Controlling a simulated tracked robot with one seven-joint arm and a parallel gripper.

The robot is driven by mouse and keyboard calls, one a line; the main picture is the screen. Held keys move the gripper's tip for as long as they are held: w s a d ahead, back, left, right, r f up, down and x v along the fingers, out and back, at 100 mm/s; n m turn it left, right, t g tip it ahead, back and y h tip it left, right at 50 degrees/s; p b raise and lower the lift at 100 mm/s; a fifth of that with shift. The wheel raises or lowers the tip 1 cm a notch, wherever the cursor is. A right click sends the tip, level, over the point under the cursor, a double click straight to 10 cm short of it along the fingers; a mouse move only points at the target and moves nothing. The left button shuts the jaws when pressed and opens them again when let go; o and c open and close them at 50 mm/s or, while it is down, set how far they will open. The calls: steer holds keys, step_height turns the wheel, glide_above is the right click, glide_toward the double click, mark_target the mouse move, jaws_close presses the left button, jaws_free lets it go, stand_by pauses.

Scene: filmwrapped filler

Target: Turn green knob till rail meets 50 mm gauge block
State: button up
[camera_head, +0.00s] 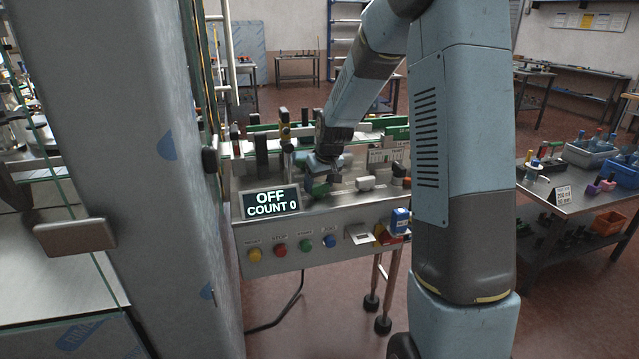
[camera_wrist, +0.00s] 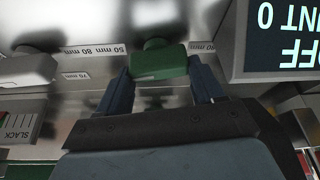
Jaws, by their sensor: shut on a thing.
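The green knob (camera_wrist: 160,64) sits between the two dark fingers of my gripper (camera_wrist: 161,73) in the wrist view, and they close on its sides. In the head view my gripper (camera_head: 324,170) is low over the machine's metal top, with the green knob (camera_head: 320,188) partly showing below it. I cannot make out the rail's contact with a gauge block; my arm and the blur hide that area.
A display (camera_head: 271,203) reads OFF, COUNT 0. Several coloured buttons (camera_head: 305,245) line the front panel. A pale knob (camera_head: 366,183) stands right of the green one. A tall grey panel (camera_head: 130,150) closes off the left. A side table (camera_head: 565,200) holds bins at right.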

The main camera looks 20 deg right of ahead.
steer(key=shift+m+h, duration=0.4)
steer(key=shift+m, duration=0.5)
steer(key=o, duration=1)
steer(key=shift+o, duration=0.2)
steer(key=shift+r, duration=0.1)
steer(key=v, duration=1.3)
steer(key=shift+s+r, duration=0.15)
steer(key=shift+s, duration=0.05)
